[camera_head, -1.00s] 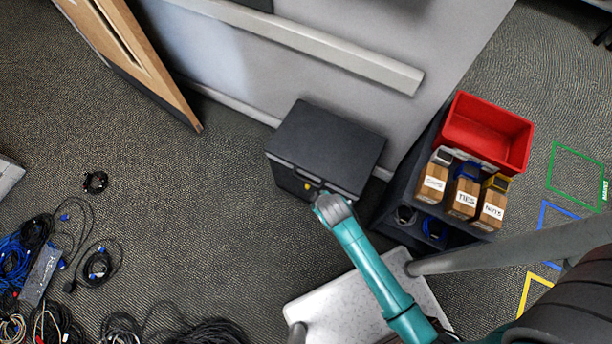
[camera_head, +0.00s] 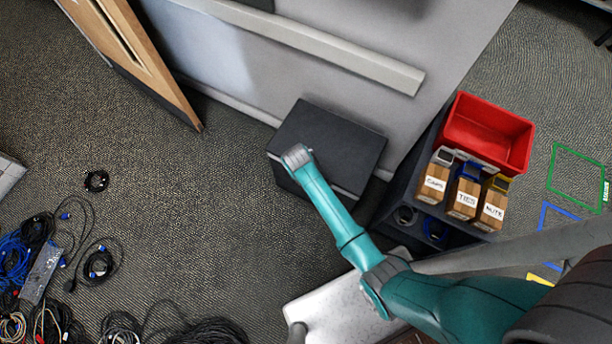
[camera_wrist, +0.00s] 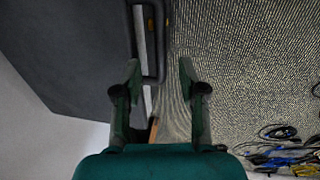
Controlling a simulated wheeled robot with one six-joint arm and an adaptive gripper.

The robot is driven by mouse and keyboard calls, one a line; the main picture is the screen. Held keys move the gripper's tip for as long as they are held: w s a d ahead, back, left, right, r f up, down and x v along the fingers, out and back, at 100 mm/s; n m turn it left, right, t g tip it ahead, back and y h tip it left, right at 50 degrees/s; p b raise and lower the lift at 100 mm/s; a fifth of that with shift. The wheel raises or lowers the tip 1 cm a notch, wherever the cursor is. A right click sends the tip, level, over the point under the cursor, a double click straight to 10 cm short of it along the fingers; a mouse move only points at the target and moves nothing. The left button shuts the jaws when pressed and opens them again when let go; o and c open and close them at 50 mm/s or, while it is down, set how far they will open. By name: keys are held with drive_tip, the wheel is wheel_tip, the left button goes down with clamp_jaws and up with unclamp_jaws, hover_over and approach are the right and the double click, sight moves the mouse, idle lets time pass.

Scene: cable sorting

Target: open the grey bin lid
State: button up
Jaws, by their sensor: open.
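The grey bin (camera_head: 348,185) is a dark box standing against the light wall. Its flat lid (camera_head: 335,140) is down. In the head view my arm crosses the bin's front left edge, and my gripper's fingers are hidden there. In the wrist view the lid (camera_wrist: 70,55) fills the upper left, with a dark bar handle (camera_wrist: 161,40) along its edge. My gripper (camera_wrist: 159,66) is open and empty, its two fingers pointing at the handle. The handle's near end lies between the fingertips, close to the left one. I cannot tell whether they touch.
A dark shelf unit to the right holds a red bin (camera_head: 487,130) and labelled wooden boxes (camera_head: 465,197). A wooden door (camera_head: 140,60) stands at the upper left. Cables (camera_head: 98,263) lie on the floor at the lower left.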

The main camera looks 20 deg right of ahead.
drive_tip(key=shift+w+d+f, duration=0.15)
drive_tip(key=shift+d+f, duration=0.05)
drive_tip(key=shift+f, duration=1.1)
drive_tip(key=shift+w+d+f, duration=0.1)
drive_tip(key=shift+d+f, duration=0.1)
drive_tip(key=shift+f, duration=1.05)
clamp_jaws()
